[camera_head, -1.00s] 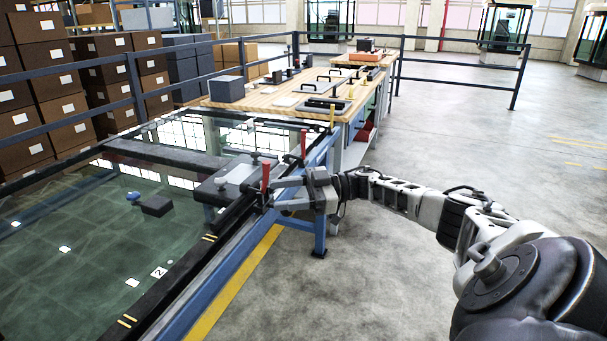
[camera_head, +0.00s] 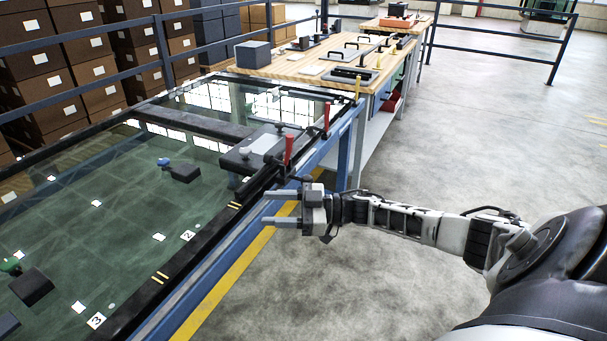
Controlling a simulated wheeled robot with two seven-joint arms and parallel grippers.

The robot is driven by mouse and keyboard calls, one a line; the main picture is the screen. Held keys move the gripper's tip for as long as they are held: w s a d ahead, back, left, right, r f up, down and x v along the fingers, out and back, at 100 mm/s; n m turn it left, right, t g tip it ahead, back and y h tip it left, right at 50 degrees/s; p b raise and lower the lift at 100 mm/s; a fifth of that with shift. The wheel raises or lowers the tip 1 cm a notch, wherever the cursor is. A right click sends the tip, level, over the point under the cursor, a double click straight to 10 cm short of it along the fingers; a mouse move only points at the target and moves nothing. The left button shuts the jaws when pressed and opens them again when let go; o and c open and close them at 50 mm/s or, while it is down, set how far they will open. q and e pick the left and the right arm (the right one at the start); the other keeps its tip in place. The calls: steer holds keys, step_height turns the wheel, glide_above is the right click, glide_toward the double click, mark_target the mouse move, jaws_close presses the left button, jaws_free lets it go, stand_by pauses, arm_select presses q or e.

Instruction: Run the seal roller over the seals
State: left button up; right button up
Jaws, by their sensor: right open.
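A large glass pane (camera_head: 110,215) lies flat in a blue-edged frame, with a black strip (camera_head: 200,240) along its near right edge. My right gripper (camera_head: 266,207) is open and empty, its two fingers pointing left beside this edge. It is below a red-handled clamp (camera_head: 288,152); a second red-handled clamp (camera_head: 326,118) stands farther back. A dark block with a blue knob (camera_head: 182,173) and one with a green knob (camera_head: 32,286) rest on the glass. I cannot tell which object is the seal roller. My left gripper is not in view.
A wooden workbench (camera_head: 300,68) behind the glass holds a grey box (camera_head: 252,54) and several black-handled tools. A blue railing (camera_head: 75,35) and stacked brown boxes (camera_head: 90,75) stand at the left. The floor (camera_head: 480,130) at the right is clear.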

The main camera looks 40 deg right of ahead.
steer(key=s+a+f+m+t+h, duration=0.1)
steer(key=s+a+f+m+h, duration=0.2)
steer(key=a, duration=0.5)
steer(key=s+a+f+m+t+h, duration=0.1)
steer(key=s+a+f+m+h, duration=0.2)
steer(key=s+a+f, duration=0.2)
steer(key=a+f, duration=0.2)
steer(key=a, duration=0.1)
steer(key=shift+s+a+f+m+t, duration=0.15)
steer(key=shift+f+m+t, duration=0.1)
steer(key=shift+m+t, duration=0.05)
steer(key=s, duration=0.1)
steer(key=s+a+f+h, duration=0.1)
steer(key=s+m+h, duration=0.1)
steer(key=shift+s+a+f+g, duration=0.15)
steer(key=shift+s+a+g, duration=0.05)
steer(key=shift+a+g, duration=0.2)
steer(key=c, duration=0.4)
steer(key=s+g+h, duration=0.1)
steer(key=s, duration=0.2)
steer(key=s+a+f+m+g+h, duration=0.1)
steer(key=s, duration=0.2)
steer(key=s+g, duration=0.1)
steer(key=s, duration=0.1)
steer(key=shift+s+a+f+m+g+h, duration=0.25)
steer(key=shift+s+f+m+g+h, duration=0.05)
steer(key=shift+s+f+m+h, duration=0.1)
steer(key=shift+s, duration=0.1)
